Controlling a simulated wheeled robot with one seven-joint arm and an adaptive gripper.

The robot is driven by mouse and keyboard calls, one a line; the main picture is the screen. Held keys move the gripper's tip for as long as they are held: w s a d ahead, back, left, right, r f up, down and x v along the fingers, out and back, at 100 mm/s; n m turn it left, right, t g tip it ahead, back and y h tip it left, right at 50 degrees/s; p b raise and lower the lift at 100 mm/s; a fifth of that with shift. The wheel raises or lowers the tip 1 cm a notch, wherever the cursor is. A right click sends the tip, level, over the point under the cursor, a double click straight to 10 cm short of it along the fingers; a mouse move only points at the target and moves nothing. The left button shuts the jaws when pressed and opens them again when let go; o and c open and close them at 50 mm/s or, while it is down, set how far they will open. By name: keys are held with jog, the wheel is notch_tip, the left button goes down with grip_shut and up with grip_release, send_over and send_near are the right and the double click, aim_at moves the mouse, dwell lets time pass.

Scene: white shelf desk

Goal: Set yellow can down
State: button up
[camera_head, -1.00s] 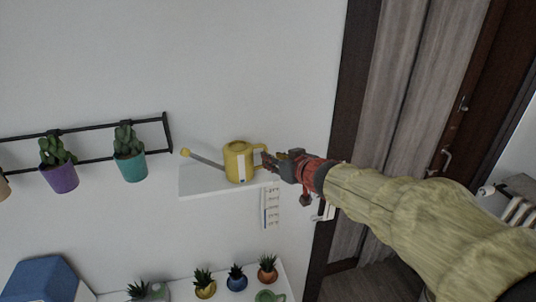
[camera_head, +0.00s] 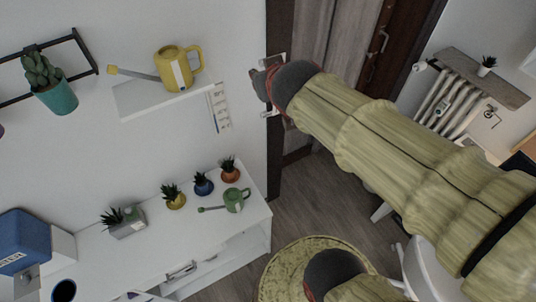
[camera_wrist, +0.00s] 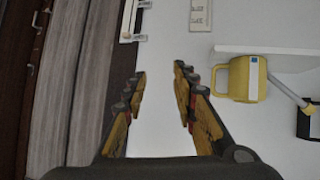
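The yellow watering can (camera_head: 178,70) stands upright on the white wall shelf (camera_head: 150,100), its long spout pointing left in the head view. It also shows at the right of the wrist view (camera_wrist: 243,79), apart from my fingers. My gripper (camera_wrist: 160,78) is open and empty, with bare wall between its fingertips. In the head view my arm reaches to the right of the shelf, and its fingers are hidden behind my wrist.
A teal pot with a cactus (camera_head: 56,96) hangs on a black rail left of the shelf. Below, a white cabinet (camera_head: 150,250) holds several small potted plants and a green watering can (camera_head: 237,200). A door frame (camera_head: 281,40) is right of the shelf.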

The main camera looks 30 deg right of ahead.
jog(key=s+a+f+g+y, duration=0.1)
jog(key=s+a+f, duration=0.3)
jog(key=s, duration=0.4)
jog(key=s+a+f+n+g+y, duration=0.1)
jog(key=s+a+f+g+y, duration=0.1)
jog(key=s, duration=0.7)
jog(key=a+f+g, duration=0.1)
jog(key=a+g, duration=0.1)
jog(key=a, duration=0.1)
jog(key=shift+f+n, duration=0.3)
jog(key=shift+f, duration=0.05)
jog(key=shift+s, duration=0.1)
notch_tip(320, 180, down, 28)
jog(key=b, duration=2.7)
jog(key=shift+r+b, duration=0.2)
jog(key=shift+b, duration=0.1)
